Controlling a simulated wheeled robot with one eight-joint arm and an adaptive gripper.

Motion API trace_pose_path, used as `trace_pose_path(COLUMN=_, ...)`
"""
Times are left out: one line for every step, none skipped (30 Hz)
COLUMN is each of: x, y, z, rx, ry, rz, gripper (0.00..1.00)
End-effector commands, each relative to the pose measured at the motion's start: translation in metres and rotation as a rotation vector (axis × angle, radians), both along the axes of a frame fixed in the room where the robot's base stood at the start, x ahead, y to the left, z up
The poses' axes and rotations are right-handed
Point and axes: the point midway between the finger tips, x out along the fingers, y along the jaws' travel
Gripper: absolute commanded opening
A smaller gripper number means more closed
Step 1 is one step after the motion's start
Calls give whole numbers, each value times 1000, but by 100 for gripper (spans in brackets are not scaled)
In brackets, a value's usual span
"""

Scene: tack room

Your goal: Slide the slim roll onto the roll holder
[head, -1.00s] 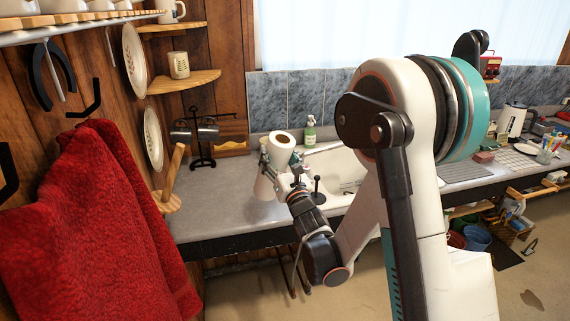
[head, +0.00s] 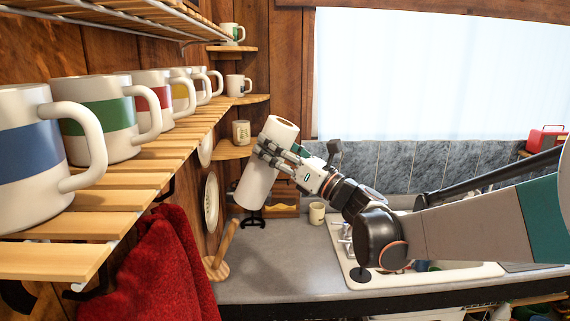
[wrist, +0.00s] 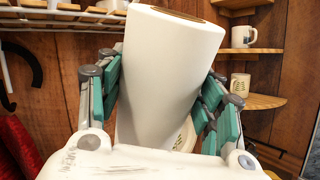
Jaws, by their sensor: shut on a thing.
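My gripper (head: 277,158) is shut around the middle of a white paper roll (head: 255,188). The roll is tilted, its upper end leaning right and showing a brown core hole (head: 283,121). In the wrist view the roll (wrist: 165,70) stands between the teal-padded fingers, its lower part hidden by my gripper. A wooden peg on a round base (head: 216,268), which looks like the roll holder, leans at the left end of the counter, below and left of the roll. The peg is bare, apart from the roll.
A slatted shelf (head: 150,175) with several striped mugs runs along the left wall, near the roll. A red towel (head: 165,270) hangs below it. Corner shelves (head: 235,150) stand behind the roll. The counter (head: 285,275) is clear beside the sink (head: 440,275).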

Motion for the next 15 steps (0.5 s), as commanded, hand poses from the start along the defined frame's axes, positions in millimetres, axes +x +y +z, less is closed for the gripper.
trace_pose_path(x=-2, y=1, z=8, rx=1, ry=0, rz=11, gripper=23)
trace_pose_path(x=-3, y=2, z=10, rx=2, ry=0, rz=17, gripper=23)
trace_pose_path(x=-4, y=3, z=11, rx=2, ry=0, rz=23, gripper=23)
trace_pose_path(x=-5, y=3, z=12, rx=3, ry=-1, rz=26, gripper=23)
trace_pose_path(x=-5, y=4, z=12, rx=2, ry=0, rz=29, gripper=23)
trace_pose_path(x=-5, y=5, z=11, rx=2, ry=-1, rz=29, gripper=23)
trace_pose_path(x=-5, y=5, z=9, rx=2, ry=-1, rz=29, gripper=23)
trace_pose_path(x=-5, y=6, z=8, rx=2, ry=-1, rz=29, gripper=23)
trace_pose_path(x=-5, y=6, z=5, rx=4, ry=-1, rz=30, gripper=23)
trace_pose_path(x=-5, y=7, z=4, rx=4, ry=-1, rz=30, gripper=23)
trace_pose_path(x=-5, y=8, z=2, rx=4, ry=-1, rz=30, gripper=23)
trace_pose_path(x=-5, y=9, z=-1, rx=4, ry=-1, rz=30, gripper=23)
trace_pose_path(x=-5, y=10, z=-3, rx=4, ry=0, rz=29, gripper=23)
trace_pose_path(x=-5, y=11, z=-5, rx=4, ry=0, rz=29, gripper=23)
trace_pose_path(x=-5, y=12, z=-8, rx=4, ry=0, rz=29, gripper=23)
